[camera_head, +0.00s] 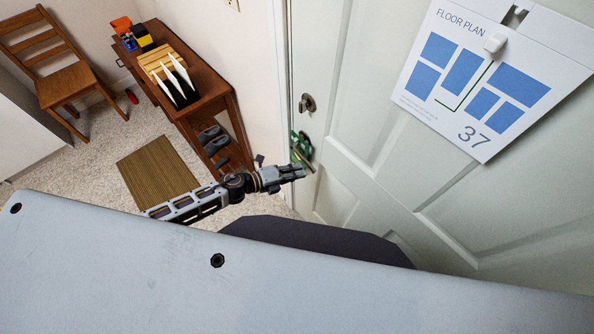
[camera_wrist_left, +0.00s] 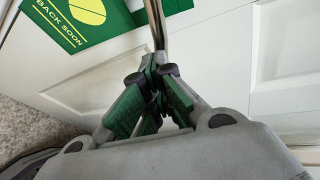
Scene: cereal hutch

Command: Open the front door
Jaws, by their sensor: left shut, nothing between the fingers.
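The white panelled front door (camera_head: 362,90) fills the right of the head view and looks closed against its frame. A round metal lock (camera_head: 307,103) sits near its left edge. Below it is a metal door handle (camera_head: 310,164), partly hidden by a green hanging sign. My left gripper (camera_head: 302,172) is at the handle, close to the door. In the wrist view the left gripper's green-padded fingers (camera_wrist_left: 158,82) are together, right by the lower end of the handle's silver bar (camera_wrist_left: 155,24). Whether they touch it I cannot tell. My right gripper is out of view.
The green "BACK SOON" sign (camera_wrist_left: 75,32) hangs beside the handle. A floor plan board (camera_head: 490,75) hangs on the door. A wooden table (camera_head: 190,40) with shoes below, a striped mat (camera_head: 155,180) and a wooden chair (camera_head: 72,80) stand left. Carpet (camera_head: 105,155) lies between them.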

